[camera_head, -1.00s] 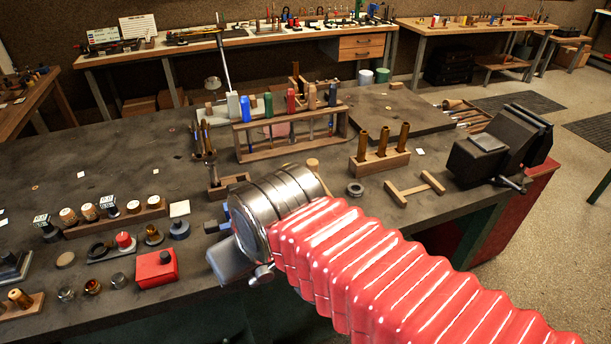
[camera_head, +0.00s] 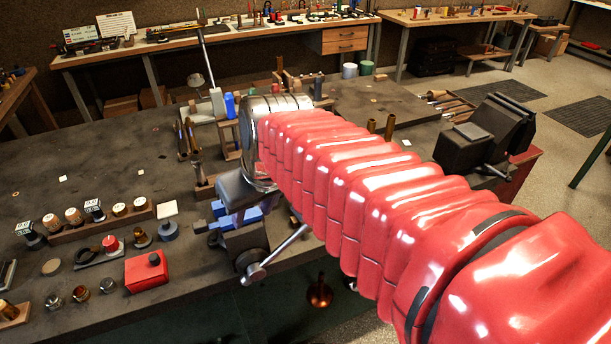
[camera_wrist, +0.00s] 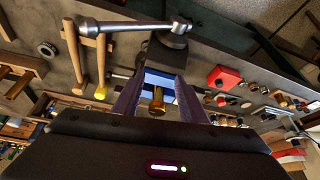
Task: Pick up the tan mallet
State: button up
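In the wrist view two wooden-handled tools lie side by side on the dark bench. The left one, with a tan end, looks like the tan mallet (camera_wrist: 76,58); the other, a yellow-ended mallet (camera_wrist: 101,91), lies just right of it. My gripper (camera_wrist: 161,76) has its two fingers spread apart, to the right of both tools and not touching them. A small brass piece (camera_wrist: 157,104) shows between the fingers; I cannot tell how far beyond them it is. In the head view my red-sleeved arm hides the gripper fingers and the mallets.
A vise with blue jaws (camera_head: 236,212) and a metal handle (camera_head: 275,254) stands at the bench's front edge; the handle (camera_wrist: 130,27) crosses near the tools in the wrist view. A red box (camera_head: 147,268) sits left. A black vise (camera_head: 485,135) stands right.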

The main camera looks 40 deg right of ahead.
jog(key=w+d+f+m, duration=0.1)
jog(key=w+d, duration=0.1)
jog(key=d, duration=1.1)
jog(key=w+d+f+m, duration=0.1)
jog(key=w+d, duration=0.2)
jog(key=d, duration=0.9)
jog(key=shift+w+d, duration=0.25)
jog(key=shift+d, duration=0.15)
jog(key=shift+f+y, duration=0.15)
jog(key=shift+y, duration=0.15)
jog(key=x, duration=0.8)
jog(key=shift+f, duration=0.15)
jog(key=shift+x, duration=2.7)
jog(key=shift+s+d+f, duration=0.1)
jog(key=shift+s, duration=0.1)
